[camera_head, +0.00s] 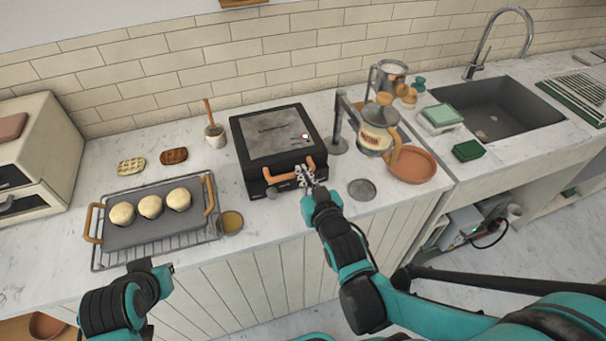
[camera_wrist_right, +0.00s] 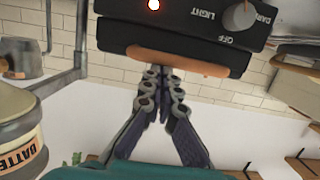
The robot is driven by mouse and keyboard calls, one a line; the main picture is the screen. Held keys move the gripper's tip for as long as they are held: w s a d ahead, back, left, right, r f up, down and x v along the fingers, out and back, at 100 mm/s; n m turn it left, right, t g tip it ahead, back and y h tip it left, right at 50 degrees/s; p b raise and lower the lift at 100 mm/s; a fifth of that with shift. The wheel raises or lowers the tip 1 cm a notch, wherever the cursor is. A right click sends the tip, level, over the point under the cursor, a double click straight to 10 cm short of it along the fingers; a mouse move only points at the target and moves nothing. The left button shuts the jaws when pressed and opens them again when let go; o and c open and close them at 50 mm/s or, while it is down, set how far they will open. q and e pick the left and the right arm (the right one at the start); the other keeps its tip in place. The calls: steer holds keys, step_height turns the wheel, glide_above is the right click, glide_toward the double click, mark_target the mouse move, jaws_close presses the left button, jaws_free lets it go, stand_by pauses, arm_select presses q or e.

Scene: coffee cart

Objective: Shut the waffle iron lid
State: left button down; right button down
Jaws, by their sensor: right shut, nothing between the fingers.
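The waffle iron (camera_head: 272,135) stands on the counter, a black box with a grey top. Its lid lies down over the base, with no clear gap visible from the head view. Its orange front handle (camera_head: 285,173) faces me; in the right wrist view the handle (camera_wrist_right: 178,63) appears below the upside-down control panel (camera_wrist_right: 205,28).
Left of the iron are a tray (camera_head: 130,234) with several buns on a rack, a small yellow cup (camera_head: 231,222) and a brush pot (camera_head: 215,137). A labelled jug (camera_head: 376,128), a metal stand (camera_head: 340,125) and a terracotta dish (camera_head: 412,164) stand close on the right.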

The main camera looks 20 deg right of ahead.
steer(key=shift+s+f+g, duration=0.15)
steer(key=shift+s+f, duration=0.1)
steer(key=shift+f, duration=0.35)
steer(key=shift+s+f+g, duration=0.15)
steer(key=shift+s+f, duration=0.05)
steer(key=shift+f, duration=0.4)
steer(key=shift+r, duration=0.1)
step_height(320, 180, up, 12)
steer(key=t, duration=0.1)
steer(key=s+f+g, duration=0.9)
steer(key=s+f, duration=0.2)
steer(key=f, duration=0.3)
steer(key=shift+s+f, duration=0.25)
